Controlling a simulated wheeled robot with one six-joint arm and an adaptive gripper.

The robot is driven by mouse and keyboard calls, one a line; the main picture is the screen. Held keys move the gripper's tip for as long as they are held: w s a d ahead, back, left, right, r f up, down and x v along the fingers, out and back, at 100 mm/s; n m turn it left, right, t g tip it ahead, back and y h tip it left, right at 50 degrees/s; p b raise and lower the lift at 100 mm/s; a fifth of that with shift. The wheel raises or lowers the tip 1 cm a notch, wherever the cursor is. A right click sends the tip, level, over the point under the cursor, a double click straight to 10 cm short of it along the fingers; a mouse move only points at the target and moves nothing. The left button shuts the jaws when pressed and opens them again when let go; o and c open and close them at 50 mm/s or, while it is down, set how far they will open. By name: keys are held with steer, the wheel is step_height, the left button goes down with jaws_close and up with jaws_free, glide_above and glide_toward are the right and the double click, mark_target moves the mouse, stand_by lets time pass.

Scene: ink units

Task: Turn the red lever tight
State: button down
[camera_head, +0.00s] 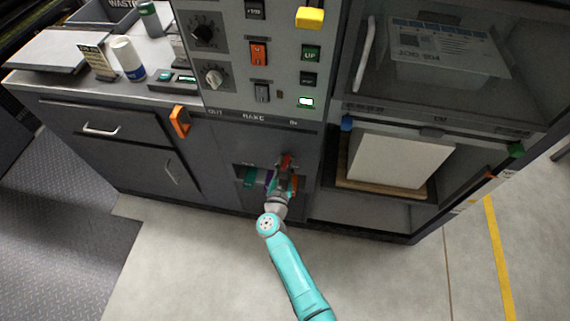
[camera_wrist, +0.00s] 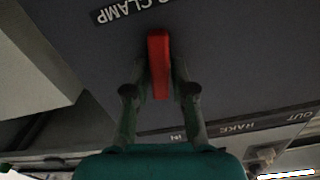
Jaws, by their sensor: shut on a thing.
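The red lever (camera_wrist: 158,58) stands out from the dark panel below the "CLAMP" label in the wrist view. My gripper (camera_wrist: 159,72) is shut on it, with one finger on each side. In the head view the red lever (camera_head: 287,160) shows just above my gripper (camera_head: 283,178), low on the cabinet front. My gripper and wrist hide part of it there.
A green part (camera_head: 250,177) sits in the recess left of my gripper. An orange handle (camera_head: 180,121) juts out from the cabinet to the left. An open shelf with a white block (camera_head: 400,160) is at right. The floor in front is clear.

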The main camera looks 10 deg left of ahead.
steer(key=shift+d+f+m, duration=0.1)
steer(key=shift+f+m, duration=0.05)
steer(key=shift+m, duration=2.4)
steer(key=shift+d+f+m, duration=0.1)
steer(key=shift+d+m, duration=0.05)
steer(key=shift+m, duration=2.35)
steer(key=shift+d+f+m, duration=0.1)
steer(key=shift+f+m, duration=0.05)
steer(key=shift+m, duration=2.4)
steer(key=c, duration=1.1)
jaws_free()
steer(key=s, duration=1.2)
steer(key=shift+a, duration=0.2)
